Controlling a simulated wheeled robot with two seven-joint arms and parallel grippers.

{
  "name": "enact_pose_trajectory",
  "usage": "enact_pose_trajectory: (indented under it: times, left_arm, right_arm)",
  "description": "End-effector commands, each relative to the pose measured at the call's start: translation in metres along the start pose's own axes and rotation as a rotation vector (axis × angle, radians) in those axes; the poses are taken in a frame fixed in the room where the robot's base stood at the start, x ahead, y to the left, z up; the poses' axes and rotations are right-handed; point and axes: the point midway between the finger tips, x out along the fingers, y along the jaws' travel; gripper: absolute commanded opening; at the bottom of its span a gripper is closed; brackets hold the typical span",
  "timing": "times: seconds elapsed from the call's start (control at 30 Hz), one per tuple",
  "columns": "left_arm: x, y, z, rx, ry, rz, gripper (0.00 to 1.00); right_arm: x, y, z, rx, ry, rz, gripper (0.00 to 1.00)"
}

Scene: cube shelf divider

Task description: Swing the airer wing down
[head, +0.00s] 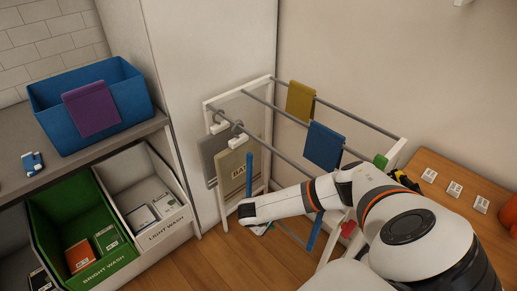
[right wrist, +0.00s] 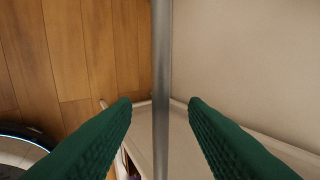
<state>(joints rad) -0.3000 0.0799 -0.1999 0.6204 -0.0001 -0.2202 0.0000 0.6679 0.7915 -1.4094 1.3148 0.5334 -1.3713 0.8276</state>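The airer (head: 275,78) has a white frame and several long grey rails, and stands against the wall. A blue bar (head: 249,175) stands upright by its front; I cannot tell which part is the wing. My left gripper is not in view.
A yellow cloth (head: 300,101) and a blue cloth (head: 324,146) hang on the rails. A wooden table (head: 440,170) with small white cards stands at the right. A blue basket (head: 130,95) sits on the left counter above green and white bins. Some floor (head: 205,260) is clear.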

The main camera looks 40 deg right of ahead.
Motion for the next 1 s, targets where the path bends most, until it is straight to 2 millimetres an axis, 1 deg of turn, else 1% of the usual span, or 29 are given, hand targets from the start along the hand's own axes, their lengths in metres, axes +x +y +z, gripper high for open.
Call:
enact_pose_trajectory:
  times: [0.17,0.5,0.6,0.9,1.0]
  left_arm:
    - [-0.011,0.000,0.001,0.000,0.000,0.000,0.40]
    - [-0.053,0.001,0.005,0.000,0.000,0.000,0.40]
    - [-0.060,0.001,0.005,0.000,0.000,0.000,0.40]
    - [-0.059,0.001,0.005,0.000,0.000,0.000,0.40]
    - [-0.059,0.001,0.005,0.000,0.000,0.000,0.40]
  right_arm:
    - [-0.010,-0.002,0.000,-0.001,0.001,0.001,0.40]
    - [-0.052,-0.003,-0.001,-0.002,0.001,0.002,0.40]
    - [-0.060,-0.002,-0.001,-0.001,0.002,0.001,0.40]
    - [-0.060,0.000,-0.001,0.000,0.001,0.000,0.40]
    - [-0.063,0.001,0.000,-0.001,0.000,0.001,0.40]
